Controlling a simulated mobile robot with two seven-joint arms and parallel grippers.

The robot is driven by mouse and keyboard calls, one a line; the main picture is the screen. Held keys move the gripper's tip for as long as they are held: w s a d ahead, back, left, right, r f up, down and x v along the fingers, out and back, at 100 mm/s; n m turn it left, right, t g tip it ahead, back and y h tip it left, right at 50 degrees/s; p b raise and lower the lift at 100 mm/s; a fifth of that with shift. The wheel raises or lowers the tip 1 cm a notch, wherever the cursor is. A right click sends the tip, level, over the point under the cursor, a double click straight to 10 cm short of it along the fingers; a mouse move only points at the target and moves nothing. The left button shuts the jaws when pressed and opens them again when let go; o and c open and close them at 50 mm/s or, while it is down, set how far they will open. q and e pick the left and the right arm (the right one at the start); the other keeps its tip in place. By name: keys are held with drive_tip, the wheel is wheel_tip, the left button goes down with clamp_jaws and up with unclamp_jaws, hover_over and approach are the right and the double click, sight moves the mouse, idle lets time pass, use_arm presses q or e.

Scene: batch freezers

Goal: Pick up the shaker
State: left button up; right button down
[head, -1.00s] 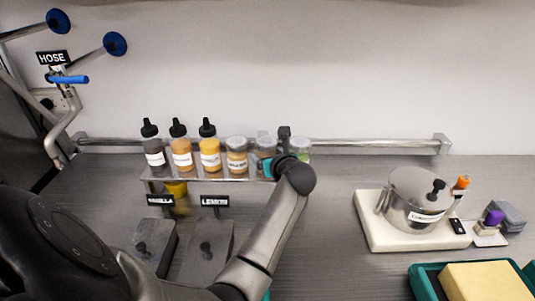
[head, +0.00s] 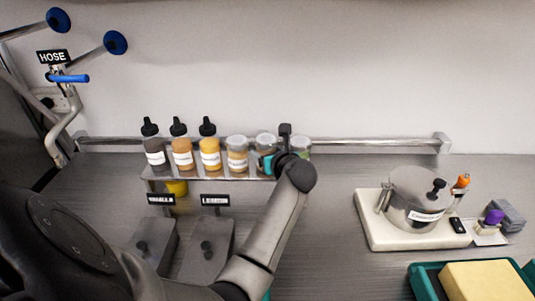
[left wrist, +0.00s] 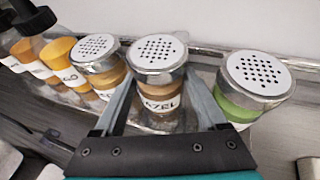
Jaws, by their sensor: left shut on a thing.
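Three shakers with perforated metal lids stand at the right part of a small shelf. The middle shaker (head: 265,142) has a brownish filling and a label ending in "ZEL"; it also shows in the left wrist view (left wrist: 158,60). My left gripper (head: 268,163) is shut on this middle shaker, with one finger on each side in the left wrist view (left wrist: 160,92). The shaker looks upright at shelf level; I cannot tell if it is clear of the shelf. A tan shaker (head: 237,152) stands to its left and a green one (left wrist: 256,82) to its right. My right gripper is not in view.
Several squeeze bottles, such as the yellow one (head: 209,150), stand left on the same shelf (head: 205,178). A metal rail (head: 370,143) runs behind. At right are a lidded steel pot (head: 415,200) on a white base and a teal tray (head: 425,285). The counter between is free.

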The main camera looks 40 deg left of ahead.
use_arm(q)
wheel_tip(320, 180, up, 28)
drive_tip(key=shift+f+p, duration=0.2)
drive_tip(key=shift+p, duration=0.25)
drive_tip(key=o, duration=0.8)
drive_tip(key=c, duration=0.8)
drive_tip(key=shift+c, duration=0.2)
